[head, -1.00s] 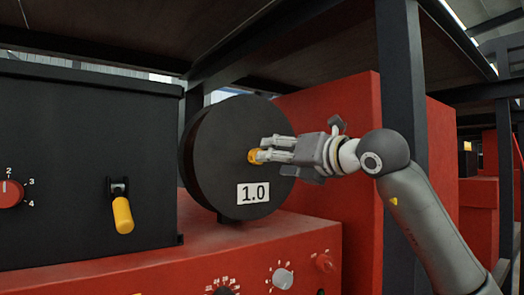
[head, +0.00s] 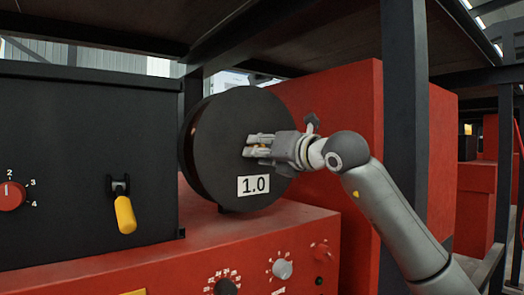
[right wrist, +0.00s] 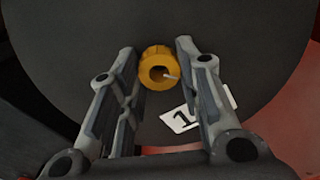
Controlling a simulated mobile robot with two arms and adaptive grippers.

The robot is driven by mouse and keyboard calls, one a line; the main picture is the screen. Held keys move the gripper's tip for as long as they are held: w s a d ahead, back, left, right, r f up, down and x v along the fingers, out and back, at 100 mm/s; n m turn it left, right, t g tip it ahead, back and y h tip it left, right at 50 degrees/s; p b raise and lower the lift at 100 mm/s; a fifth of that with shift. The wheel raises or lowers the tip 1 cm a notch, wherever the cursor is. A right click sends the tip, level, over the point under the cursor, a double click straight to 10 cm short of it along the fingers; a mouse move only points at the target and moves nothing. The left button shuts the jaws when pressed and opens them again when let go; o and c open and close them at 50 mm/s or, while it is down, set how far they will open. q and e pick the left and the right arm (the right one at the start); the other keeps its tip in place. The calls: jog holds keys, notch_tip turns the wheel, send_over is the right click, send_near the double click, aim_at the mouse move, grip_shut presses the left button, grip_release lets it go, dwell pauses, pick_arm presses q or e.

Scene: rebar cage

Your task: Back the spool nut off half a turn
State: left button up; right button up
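The black spool (head: 225,125) stands upright on the red machine, with a white "1.0" label (head: 253,185) on its face. The yellow spool nut (right wrist: 158,68) is at the spool's centre, with a round hole and a thin grey pin showing in it. In the head view only a sliver of the nut shows between my fingers. My right gripper (head: 250,146) is at the nut. In the right wrist view its two fingers (right wrist: 157,50) are spread, one on each side of the nut, with narrow gaps. My left gripper is not in view.
A black box (head: 75,150) with a yellow-handled lever (head: 125,213) and a red knob (head: 11,196) stands left of the spool. The red machine (head: 180,250) below carries several dials. A dark upright post (head: 404,130) stands behind my right arm.

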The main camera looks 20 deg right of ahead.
jog(key=c, duration=0.4)
jog(key=m+b, duration=0.2)
jog(key=b, duration=0.1)
jog(key=o, duration=1)
jog(key=shift+s, duration=0.1)
jog(key=v, duration=1.2)
